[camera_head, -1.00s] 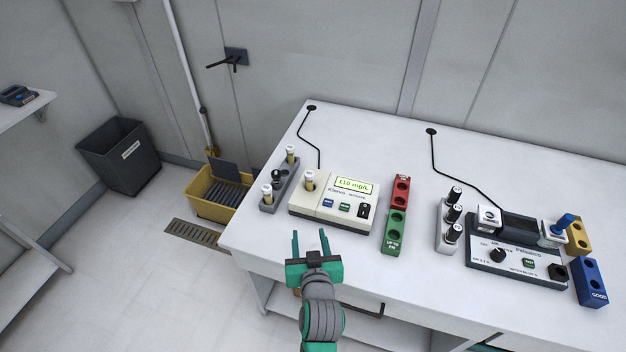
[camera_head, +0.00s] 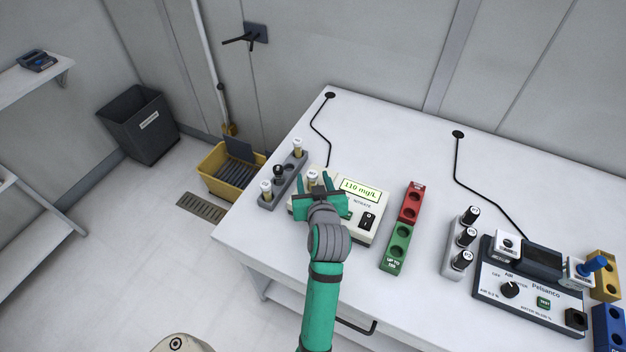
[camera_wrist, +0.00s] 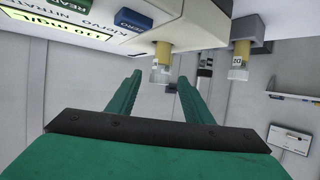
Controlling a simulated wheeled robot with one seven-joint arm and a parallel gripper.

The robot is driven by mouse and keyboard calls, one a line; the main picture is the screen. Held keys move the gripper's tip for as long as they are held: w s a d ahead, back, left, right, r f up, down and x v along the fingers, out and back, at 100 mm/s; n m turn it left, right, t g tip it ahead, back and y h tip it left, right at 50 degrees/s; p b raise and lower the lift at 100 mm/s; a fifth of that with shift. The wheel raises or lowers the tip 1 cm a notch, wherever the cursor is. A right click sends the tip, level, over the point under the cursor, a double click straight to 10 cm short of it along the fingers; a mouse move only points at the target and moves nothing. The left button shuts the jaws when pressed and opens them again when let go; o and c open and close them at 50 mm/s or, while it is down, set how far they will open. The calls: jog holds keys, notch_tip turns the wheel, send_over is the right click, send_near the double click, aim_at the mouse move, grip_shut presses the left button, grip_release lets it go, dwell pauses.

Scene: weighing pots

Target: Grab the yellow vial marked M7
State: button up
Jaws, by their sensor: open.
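A white-capped yellow vial (camera_head: 313,177) stands in the well of the cream meter (camera_head: 366,222). In the wrist view, which is upside down, this vial (camera_wrist: 161,55) shows just beyond my fingertips. Two more white-capped yellow vials, a back one (camera_head: 297,147) and a front one (camera_head: 266,190), stand in the grey rack (camera_head: 287,181) left of the meter. I cannot read which vial is marked M7. My gripper (camera_head: 312,184) is open and empty over the meter's left part, its fingers pointing at the meter's vial with one on each side in the picture.
A black-capped vial (camera_head: 278,172) stands mid-rack. Right of the meter are a red block (camera_head: 411,203) and a green block (camera_head: 397,248). Farther right are a rack of black-capped vials (camera_head: 458,251) and a second meter (camera_head: 529,283). The table (camera_head: 370,120) behind is clear except for cables.

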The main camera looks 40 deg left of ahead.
jog(key=shift+x, duration=3.5)
grip_shut()
jog(key=shift+w, duration=0.1)
